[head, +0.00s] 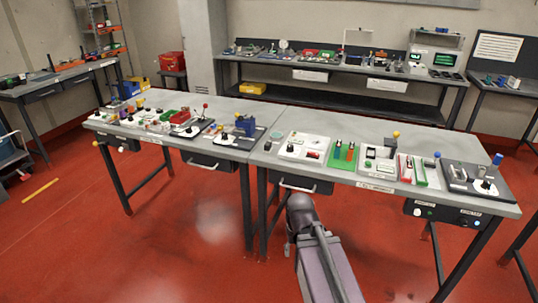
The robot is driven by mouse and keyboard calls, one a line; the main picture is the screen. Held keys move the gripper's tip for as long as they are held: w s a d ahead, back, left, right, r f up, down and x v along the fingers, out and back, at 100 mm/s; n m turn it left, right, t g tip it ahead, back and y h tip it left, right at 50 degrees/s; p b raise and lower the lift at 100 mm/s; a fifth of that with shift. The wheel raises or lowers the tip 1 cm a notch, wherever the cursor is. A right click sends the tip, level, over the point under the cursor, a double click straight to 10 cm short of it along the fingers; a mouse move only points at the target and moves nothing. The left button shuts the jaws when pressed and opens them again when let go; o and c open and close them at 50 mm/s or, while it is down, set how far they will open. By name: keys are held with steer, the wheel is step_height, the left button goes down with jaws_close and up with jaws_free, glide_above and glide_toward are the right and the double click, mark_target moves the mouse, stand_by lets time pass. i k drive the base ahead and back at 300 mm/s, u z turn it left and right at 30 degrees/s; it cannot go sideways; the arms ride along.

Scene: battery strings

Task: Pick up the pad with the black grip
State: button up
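I cannot tell for certain which small item is the pad with the black grip. Several small parts with dark knobs stand on the boards of the right workbench (335,181), including a white board (287,153) at its left end and a dark board (503,192) at its right end. More dark-knobbed parts sit on the left workbench (137,131). My arm (331,272) shows at the bottom centre, in front of the right bench and below its top. My gripper's fingers cannot be made out, and I see nothing held.
A green board (334,165) with upright coloured cylinders and a small teal disc (277,134) are on the right bench. The two benches stand end to end. A long back bench (340,86) carries more equipment. The red floor in front is mostly clear.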

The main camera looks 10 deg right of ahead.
mark_target(268, 147)
steer(key=z, duration=0.55)
steer(key=k, duration=0.1)
steer(key=u, duration=1.1)
steer(key=i, duration=1.3)
steer(key=z, duration=1.35)
